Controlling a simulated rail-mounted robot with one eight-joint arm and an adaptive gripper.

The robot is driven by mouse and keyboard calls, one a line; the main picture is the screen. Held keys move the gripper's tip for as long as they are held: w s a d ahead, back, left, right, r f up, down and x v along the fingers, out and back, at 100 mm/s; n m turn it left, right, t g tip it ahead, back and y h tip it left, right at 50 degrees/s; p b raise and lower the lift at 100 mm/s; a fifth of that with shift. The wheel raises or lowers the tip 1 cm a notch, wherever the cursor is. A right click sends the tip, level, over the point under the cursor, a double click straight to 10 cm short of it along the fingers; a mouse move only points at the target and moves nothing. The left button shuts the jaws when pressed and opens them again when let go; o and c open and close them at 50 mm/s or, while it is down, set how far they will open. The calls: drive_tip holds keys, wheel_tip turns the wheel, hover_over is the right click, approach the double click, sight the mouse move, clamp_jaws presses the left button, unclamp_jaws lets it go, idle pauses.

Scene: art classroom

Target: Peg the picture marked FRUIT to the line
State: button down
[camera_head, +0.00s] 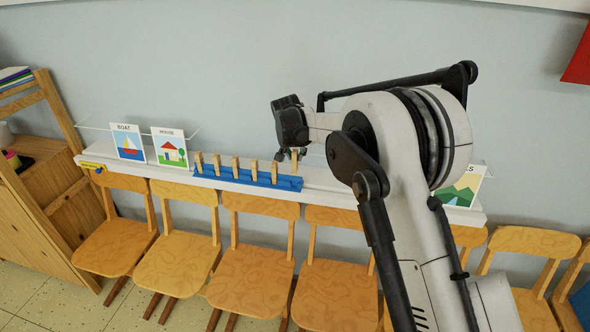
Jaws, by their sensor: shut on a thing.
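My gripper (289,155) points down over the right end of the blue peg rack (230,176). It is shut on a wooden clothes peg (295,160), which stands a little higher than the others at that end; I cannot tell if it is clear of the rack. Several more wooden pegs (235,167) stand upright in the rack. No picture marked FRUIT shows; my arm hides part of the shelf. The BOAT picture (128,142), the HOUSE picture (169,148) and a partly hidden hills picture (463,187) stand on the shelf.
The long white shelf (330,186) runs along the grey wall. Several wooden chairs (252,261) stand below it. A wooden cabinet (40,190) is at the left. A yellow label (93,167) is on the shelf's left end. A red panel (580,58) hangs upper right.

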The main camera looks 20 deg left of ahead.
drive_tip(key=shift+s, duration=0.15)
drive_tip(key=s, duration=0.3)
drive_tip(key=s+r+b, duration=0.1)
drive_tip(key=shift+s+d, duration=0.25)
drive_tip(key=shift+s, duration=0.1)
idle(0.4)
drive_tip(key=shift+a, duration=0.1)
idle(1.0)
